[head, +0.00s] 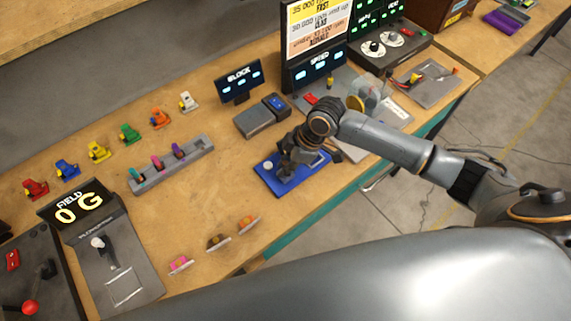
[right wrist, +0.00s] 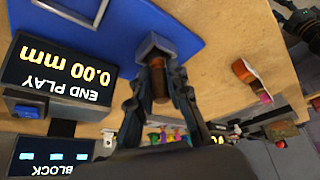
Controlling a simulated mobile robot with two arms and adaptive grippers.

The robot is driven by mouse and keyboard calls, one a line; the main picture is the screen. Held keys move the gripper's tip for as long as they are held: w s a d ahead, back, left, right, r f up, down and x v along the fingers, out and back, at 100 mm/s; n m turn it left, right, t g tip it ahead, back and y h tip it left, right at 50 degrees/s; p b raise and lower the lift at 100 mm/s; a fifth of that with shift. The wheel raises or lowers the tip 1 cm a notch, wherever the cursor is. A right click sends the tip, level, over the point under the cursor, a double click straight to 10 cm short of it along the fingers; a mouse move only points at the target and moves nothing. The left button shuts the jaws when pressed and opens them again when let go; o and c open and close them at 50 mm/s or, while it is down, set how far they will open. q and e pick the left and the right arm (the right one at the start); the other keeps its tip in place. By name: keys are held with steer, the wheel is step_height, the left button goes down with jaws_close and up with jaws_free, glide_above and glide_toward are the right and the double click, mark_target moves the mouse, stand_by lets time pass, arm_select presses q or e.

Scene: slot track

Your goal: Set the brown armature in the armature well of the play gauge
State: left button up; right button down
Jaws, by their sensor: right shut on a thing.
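The play gauge has a blue base plate (head: 262,181), and its display reads END PLAY 0.00 mm (right wrist: 65,75) upside down in the right wrist view. A grey block (right wrist: 155,44) stands on the blue plate (right wrist: 95,28). My right gripper (head: 290,172) is low over the plate in the head view. In the right wrist view its fingers (right wrist: 158,75) are shut on the brown armature (right wrist: 159,84), which is in line with the grey block. I cannot tell how far the armature sits in the block.
A grey rack (head: 172,166) holds teal, pink and purple pieces. Small pink (head: 180,265), brown (head: 217,242) and orange (head: 248,223) pieces lie along the front. The BLOCK display (head: 240,79) stands behind the gauge. Bare wood lies left of the gauge.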

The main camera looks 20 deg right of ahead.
steer(key=shift+f, duration=0.1)
steer(key=c, duration=1.2)
jaws_free()
